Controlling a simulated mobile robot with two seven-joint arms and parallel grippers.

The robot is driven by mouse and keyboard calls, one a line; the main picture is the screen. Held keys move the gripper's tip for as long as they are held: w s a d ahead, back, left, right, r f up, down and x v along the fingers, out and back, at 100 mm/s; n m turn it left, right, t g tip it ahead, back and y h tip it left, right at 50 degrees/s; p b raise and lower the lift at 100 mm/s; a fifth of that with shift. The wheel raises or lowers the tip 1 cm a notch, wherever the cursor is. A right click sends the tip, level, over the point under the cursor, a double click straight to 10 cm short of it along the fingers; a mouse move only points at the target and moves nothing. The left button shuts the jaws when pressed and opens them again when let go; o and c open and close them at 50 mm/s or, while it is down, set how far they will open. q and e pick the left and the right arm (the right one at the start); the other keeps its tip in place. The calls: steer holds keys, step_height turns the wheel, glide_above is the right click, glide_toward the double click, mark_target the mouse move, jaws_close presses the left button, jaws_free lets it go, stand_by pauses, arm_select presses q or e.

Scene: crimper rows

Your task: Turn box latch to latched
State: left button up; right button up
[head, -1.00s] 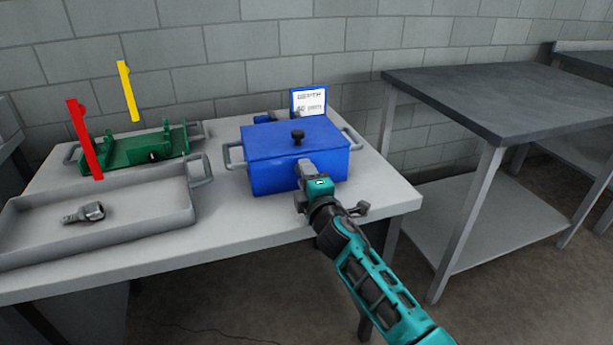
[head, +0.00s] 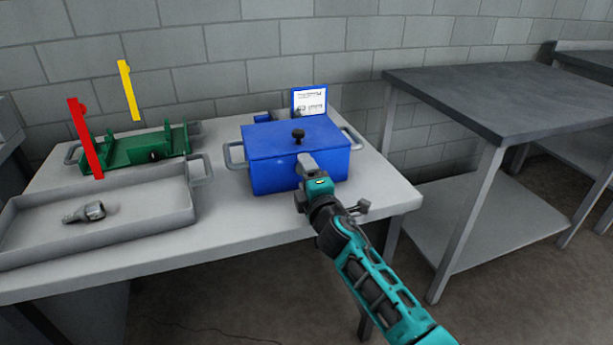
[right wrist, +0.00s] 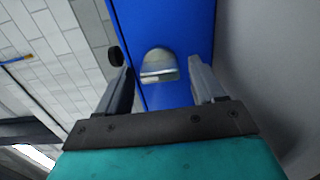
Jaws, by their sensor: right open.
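The blue box (head: 297,160) stands on the grey table, its lid down with a black knob (head: 298,134) on top. My right gripper (head: 307,163) is at the front face of the box in the head view and hides the latch there. In the right wrist view, the latch (right wrist: 158,66) is a rounded metal piece on the blue box face (right wrist: 180,20). The open fingers of my right gripper (right wrist: 163,85) lie on either side of it, with visible gaps. My left gripper is not in view.
A grey tray (head: 120,228) with a metal tool (head: 85,212) lies left of the box. Behind it is a green holder (head: 135,150) with red (head: 85,138) and yellow (head: 128,90) upright bars. A small display (head: 309,100) stands behind the box.

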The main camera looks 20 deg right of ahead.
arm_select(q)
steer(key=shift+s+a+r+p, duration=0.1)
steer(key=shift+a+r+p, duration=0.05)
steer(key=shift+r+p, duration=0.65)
arm_select(e)
steer(key=s, duration=1.3)
arm_select(q)
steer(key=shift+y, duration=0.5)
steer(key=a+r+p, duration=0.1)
steer(key=p, duration=0.2)
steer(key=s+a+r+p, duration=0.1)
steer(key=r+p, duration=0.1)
steer(key=p, duration=0.1)
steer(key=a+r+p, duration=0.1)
steer(key=p, duration=0.2)
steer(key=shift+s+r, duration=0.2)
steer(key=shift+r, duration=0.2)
arm_select(e)
steer(key=s+f+m+g+y, duration=0.1)
steer(key=s+f+m+g, duration=0.2)
steer(key=s+m, duration=0.4)
steer(key=s+f+m+g+y, duration=0.1)
steer(key=s+f+m+g, duration=0.3)
steer(key=s, duration=0.9)
step_height(320, 180, down, 2)
steer(key=m, duration=0.4)
steer(key=shift+a+m, duration=0.15)
steer(key=shift+m, duration=0.15)
steer(key=shift+f, duration=0.1)
